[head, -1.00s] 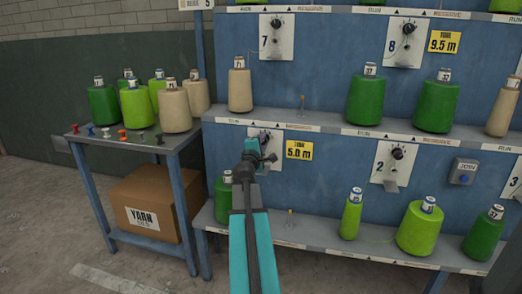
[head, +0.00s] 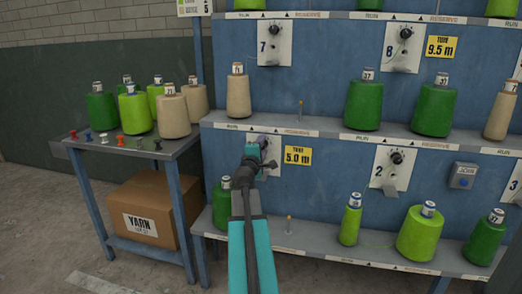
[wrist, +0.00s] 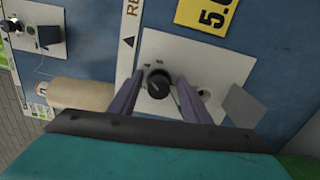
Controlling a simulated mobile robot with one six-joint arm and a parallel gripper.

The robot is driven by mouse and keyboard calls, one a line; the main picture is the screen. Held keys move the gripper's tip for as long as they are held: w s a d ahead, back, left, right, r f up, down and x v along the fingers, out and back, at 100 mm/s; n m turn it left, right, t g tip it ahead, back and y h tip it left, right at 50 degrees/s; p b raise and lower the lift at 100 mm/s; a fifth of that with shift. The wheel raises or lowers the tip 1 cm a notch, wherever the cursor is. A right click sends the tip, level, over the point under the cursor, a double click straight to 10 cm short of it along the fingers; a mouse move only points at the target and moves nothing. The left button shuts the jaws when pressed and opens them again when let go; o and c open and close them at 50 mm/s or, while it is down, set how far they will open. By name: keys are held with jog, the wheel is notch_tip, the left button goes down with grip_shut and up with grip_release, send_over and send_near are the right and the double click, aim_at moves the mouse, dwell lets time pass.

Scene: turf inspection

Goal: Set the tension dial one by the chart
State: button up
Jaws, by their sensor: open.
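The dial by the yellow 5.0 m tag is a black knob (wrist: 158,83) on a white plate (wrist: 215,67), with small holes beside it. In the wrist view my gripper (wrist: 160,77) is open, with one purple finger on each side of the knob. I cannot tell whether the fingers touch it. In the head view my gripper (head: 262,160) covers most of this dial and its plate. The yellow tag (head: 297,156) is just to the right. A white chart (head: 194,6) shows partly at the top edge; its text is too small to read.
Dial 2 (head: 396,157), dial 7 (head: 274,31) and dial 8 (head: 405,33) sit on the blue rack. Green and tan yarn cones stand on the shelves (head: 330,133). A side table (head: 182,150) at left holds more cones and coloured pegs, above a yarn box (head: 148,215).

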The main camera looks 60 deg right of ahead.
jog(key=shift+w+a, duration=0.1)
jog(key=shift+a, duration=0.05)
jog(key=b+v, duration=0.1)
jog(key=v, duration=0.7)
dwell(0.5)
jog(key=b, duration=0.4)
jog(key=shift+s+a, duration=0.3)
jog(key=shift+a, duration=0.1)
jog(key=b+v, duration=0.2)
jog(key=b, duration=0.4)
jog(key=shift+w+f+b, duration=0.1)
jog(key=shift+f+b, duration=0.05)
jog(key=shift+b, duration=0.15)
jog(key=b+v, duration=0.2)
jog(key=b, duration=0.1)
jog(key=shift+s+a, duration=0.2)
jog(key=shift+a, duration=0.1)
jog(key=shift+w+r, duration=0.1)
jog(key=shift+r, duration=0.15)
